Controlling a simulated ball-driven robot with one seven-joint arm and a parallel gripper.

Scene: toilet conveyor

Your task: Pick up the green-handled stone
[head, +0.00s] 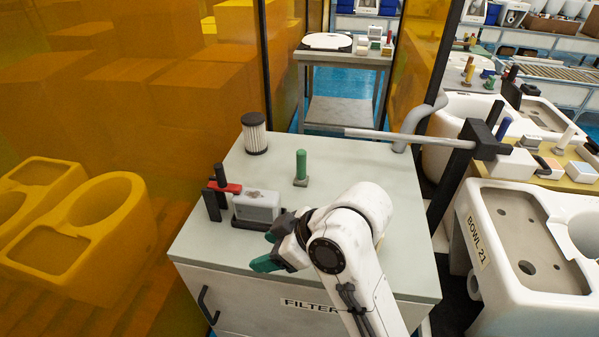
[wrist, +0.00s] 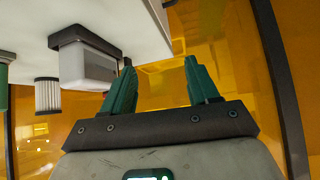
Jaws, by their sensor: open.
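The green-handled stone (head: 301,166) stands upright on the grey top of the filter cabinet, its green post on a small grey base. In the wrist view, where things appear upside down, a green edge (wrist: 3,85) at the far left looks like its handle. My gripper (head: 268,250) is open and empty near the cabinet's front edge, in front and to the left of the stone and apart from it. Its two green fingers (wrist: 160,72) also show in the wrist view, with no stone between them.
A grey-white box (head: 257,207) and a red-and-black clamp (head: 223,188) stand left of the stone. A pleated filter (head: 255,134) stands behind. A metal rod (head: 405,137) crosses at the cabinet's right side. The cabinet top (head: 350,175) right of the stone is clear.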

